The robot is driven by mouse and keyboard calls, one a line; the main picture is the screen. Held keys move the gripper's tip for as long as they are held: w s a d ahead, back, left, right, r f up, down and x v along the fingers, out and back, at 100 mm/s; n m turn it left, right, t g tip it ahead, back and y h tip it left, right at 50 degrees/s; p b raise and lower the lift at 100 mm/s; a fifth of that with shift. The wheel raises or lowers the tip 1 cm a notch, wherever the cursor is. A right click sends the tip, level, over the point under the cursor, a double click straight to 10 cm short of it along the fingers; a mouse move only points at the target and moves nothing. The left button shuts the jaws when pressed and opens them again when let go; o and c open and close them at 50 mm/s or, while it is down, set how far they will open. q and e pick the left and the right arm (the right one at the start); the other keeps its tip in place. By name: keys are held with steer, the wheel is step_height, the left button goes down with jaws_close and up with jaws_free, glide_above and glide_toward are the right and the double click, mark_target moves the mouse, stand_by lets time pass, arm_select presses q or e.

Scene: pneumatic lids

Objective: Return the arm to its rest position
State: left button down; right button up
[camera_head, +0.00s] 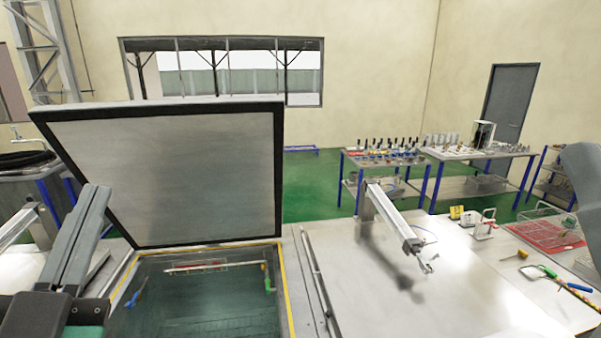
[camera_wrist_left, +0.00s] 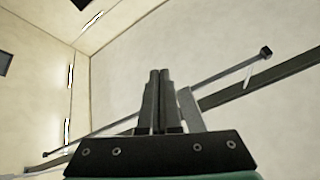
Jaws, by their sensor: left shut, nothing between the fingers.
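My left gripper (camera_head: 97,192) is at the left of the head view, in front of the raised lid (camera_head: 185,170) of the bin. Its fingers point up and are together with nothing between them. The left wrist view also shows the left gripper (camera_wrist_left: 160,74) with its two fingers side by side, empty. The lid stands open, tilted back, over the bin (camera_head: 200,315), which has a yellow-edged rim. My right gripper is not in view; a grey rounded shape at the right edge of the head view looks like part of my right arm.
Inside the bin lie a pale rod, a green-handled tool (camera_head: 269,280) and a blue-handled tool (camera_head: 136,291). Tool benches stand behind.

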arm_select(q)
steer(key=s+d+r+n+t+h, duration=0.2)
steer(key=s+d+r+t+h, duration=0.15)
steer(key=s+r+h, duration=0.35)
step_height(320, 180, up, 12)
steer(key=p, duration=1.2)
steer(key=shift+s+d+n+y, duration=0.25)
steer(key=shift+d+n+y, duration=0.1)
steer(key=shift+n+y, duration=0.05)
steer(key=shift+a+y, duration=0.1)
steer(key=shift+y, duration=0.2)
